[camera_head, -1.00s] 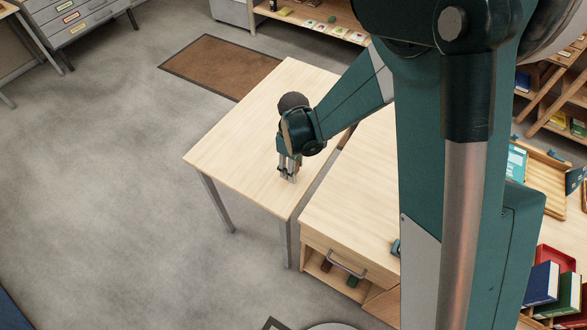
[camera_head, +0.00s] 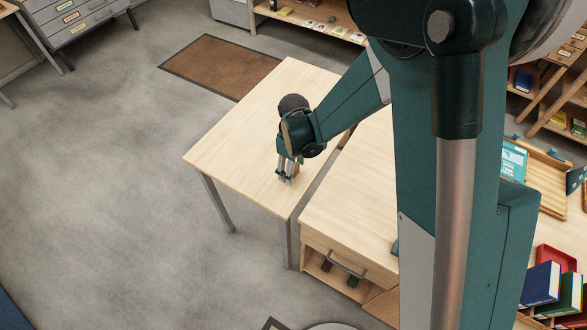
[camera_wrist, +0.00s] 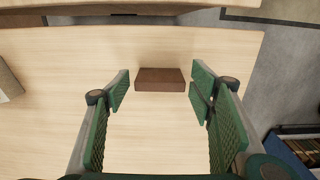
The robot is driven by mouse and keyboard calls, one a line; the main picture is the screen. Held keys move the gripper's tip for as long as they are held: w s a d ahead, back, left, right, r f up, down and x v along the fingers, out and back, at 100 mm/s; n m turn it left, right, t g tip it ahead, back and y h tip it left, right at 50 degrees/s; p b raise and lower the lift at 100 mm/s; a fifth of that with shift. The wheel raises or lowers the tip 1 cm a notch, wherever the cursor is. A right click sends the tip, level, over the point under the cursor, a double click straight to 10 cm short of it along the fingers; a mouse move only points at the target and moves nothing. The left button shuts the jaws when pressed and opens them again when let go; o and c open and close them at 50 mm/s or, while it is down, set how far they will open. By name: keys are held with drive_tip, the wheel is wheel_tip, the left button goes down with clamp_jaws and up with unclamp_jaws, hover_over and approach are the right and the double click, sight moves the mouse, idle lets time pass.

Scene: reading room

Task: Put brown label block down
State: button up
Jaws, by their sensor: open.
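The brown label block (camera_wrist: 160,79) lies on the pale wooden table (camera_wrist: 150,135) in the wrist view. It sits between the tips of my gripper (camera_wrist: 158,88), with a gap on each side. My gripper is open and its green pads do not touch the block. In the head view, my gripper (camera_head: 286,180) is low over the near right part of the table (camera_head: 240,150). A small brown part of the block (camera_head: 296,168) shows beside the fingers; the rest is hidden behind them.
A wooden cabinet (camera_head: 340,205) with a drawer handle and an open shelf stands close to the table's right side. The table's left and far parts are clear. A brown mat (camera_head: 220,66) lies on the floor beyond.

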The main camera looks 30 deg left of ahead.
drive_tip(key=shift+r, duration=0.1)
wheel_tip(320, 180, up, 12)
drive_tip(key=shift+p, duration=0.45)
idle(0.5)
drive_tip(key=shift+r, duration=0.1)
idle(0.4)
idle(0.3)
